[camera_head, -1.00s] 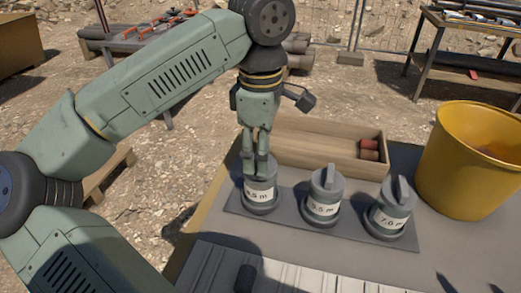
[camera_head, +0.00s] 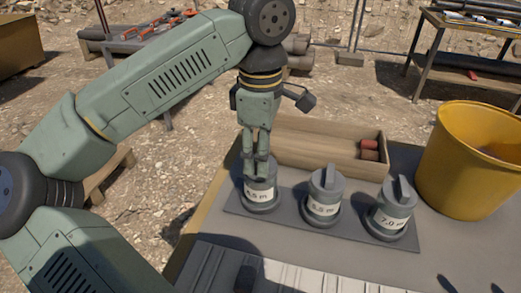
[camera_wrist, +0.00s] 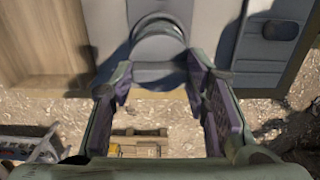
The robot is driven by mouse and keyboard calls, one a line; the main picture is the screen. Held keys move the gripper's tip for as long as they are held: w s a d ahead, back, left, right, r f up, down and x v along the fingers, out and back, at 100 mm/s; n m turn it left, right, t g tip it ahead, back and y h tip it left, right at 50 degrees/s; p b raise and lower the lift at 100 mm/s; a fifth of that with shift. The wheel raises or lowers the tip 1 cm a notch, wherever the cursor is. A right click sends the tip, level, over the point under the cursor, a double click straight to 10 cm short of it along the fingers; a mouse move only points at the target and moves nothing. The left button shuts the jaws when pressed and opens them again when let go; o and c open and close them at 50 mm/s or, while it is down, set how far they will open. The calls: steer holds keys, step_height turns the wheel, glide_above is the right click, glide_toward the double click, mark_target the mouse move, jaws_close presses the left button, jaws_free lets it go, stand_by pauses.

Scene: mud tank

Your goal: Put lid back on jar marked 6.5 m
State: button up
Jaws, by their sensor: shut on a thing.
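Three grey jars with white labels stand in a row on a dark mat. My gripper (camera_head: 256,168) points straight down over the left jar (camera_head: 261,204). Its label ends in ".5 m", but the first digit is hard to read. My fingers are shut on the grey lid at the top of this jar, and they hide most of the lid. I cannot tell whether it is fully seated. In the wrist view, a round grey shape (camera_wrist: 158,45) shows beyond my fingers (camera_wrist: 158,82). The middle jar (camera_head: 322,208) and the right jar, marked 7.0 m (camera_head: 390,220), have finned lids on.
A wooden tray (camera_head: 300,150) with red and brown pieces lies just behind the jars. A yellow bucket (camera_head: 465,165) stands at the right of the table. A pale ribbed board (camera_head: 300,278) lies at the front. The dark mat (camera_head: 290,220) has little room between jars.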

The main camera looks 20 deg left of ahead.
steer(key=o, duration=1)
steer(key=shift+o, duration=0.6)
steer(key=o, duration=0.4)
steer(key=shift+c, duration=0.2)
steer(key=shift+r, duration=0.1)
steer(key=shift+r+p, duration=2.45)
steer(key=shift+r, duration=1)
steer(key=shift+c, duration=0.3)
jaws_close()
